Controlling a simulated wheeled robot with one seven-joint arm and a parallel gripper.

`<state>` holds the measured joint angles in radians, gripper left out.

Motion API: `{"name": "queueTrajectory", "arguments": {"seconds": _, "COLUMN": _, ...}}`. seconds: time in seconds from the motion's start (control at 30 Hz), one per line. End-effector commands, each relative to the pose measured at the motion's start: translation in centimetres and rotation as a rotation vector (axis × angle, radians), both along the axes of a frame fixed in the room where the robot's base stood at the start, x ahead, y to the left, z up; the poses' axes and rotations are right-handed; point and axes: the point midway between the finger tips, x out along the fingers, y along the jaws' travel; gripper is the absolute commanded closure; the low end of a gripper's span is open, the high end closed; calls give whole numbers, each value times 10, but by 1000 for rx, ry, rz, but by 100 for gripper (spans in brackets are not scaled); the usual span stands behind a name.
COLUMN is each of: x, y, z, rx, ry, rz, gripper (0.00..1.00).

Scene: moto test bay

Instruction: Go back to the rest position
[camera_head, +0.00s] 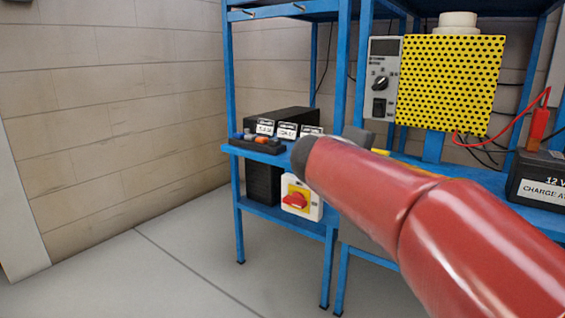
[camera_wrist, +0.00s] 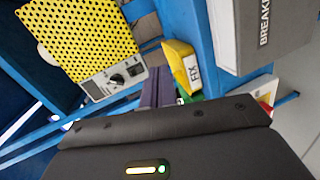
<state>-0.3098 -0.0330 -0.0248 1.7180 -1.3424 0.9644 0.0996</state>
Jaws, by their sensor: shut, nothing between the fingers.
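My gripper (camera_wrist: 158,78) shows in the wrist view as two dark narrow fingers side by side, beyond the wide black gripper body with a lit green-white strip. The fingers are shut with nothing between them. A yellow bin with a white label stands just to the right of the fingertips in that view; I cannot tell if they touch. In the head view my red arm reaches in from the lower right across the blue bench, and it hides most of the gripper.
The blue shelf (camera_head: 283,222) holds black boxes and a red rotary switch (camera_head: 297,200). A yellow perforated panel (camera_head: 452,82), a grey control unit (camera_head: 384,80) and a battery charger box (camera_head: 538,182) stand on the right. The yellow bin (camera_wrist: 180,62) and a grey box (camera_wrist: 262,38) are near my gripper. Floor at left is clear.

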Motion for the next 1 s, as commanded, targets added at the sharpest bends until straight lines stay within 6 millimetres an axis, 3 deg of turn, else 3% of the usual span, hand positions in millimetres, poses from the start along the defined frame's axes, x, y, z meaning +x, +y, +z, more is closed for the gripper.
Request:
{"name": "queueTrajectory", "arguments": {"seconds": 0.17, "x": -51, "y": -24, "z": -28, "rx": 190, "ry": 68, "rz": -58, "gripper": 100}}
{"name": "queueTrajectory", "arguments": {"seconds": 0.33, "x": -125, "y": -37, "z": -74, "rx": 469, "ry": 147, "rz": -135, "gripper": 100}}
{"name": "queueTrajectory", "arguments": {"seconds": 0.5, "x": -217, "y": -23, "z": -134, "rx": 848, "ry": 213, "rz": -231, "gripper": 100}}
{"name": "queueTrajectory", "arguments": {"seconds": 0.6, "x": -256, "y": -6, "z": -161, "rx": 1033, "ry": 230, "rz": -273, "gripper": 100}}
{"name": "queueTrajectory", "arguments": {"seconds": 0.8, "x": -292, "y": 18, "z": -189, "rx": 1241, "ry": 236, "rz": -318, "gripper": 100}}
{"name": "queueTrajectory", "arguments": {"seconds": 1.0, "x": -295, "y": 20, "z": -192, "rx": 1263, "ry": 237, "rz": -323, "gripper": 100}}
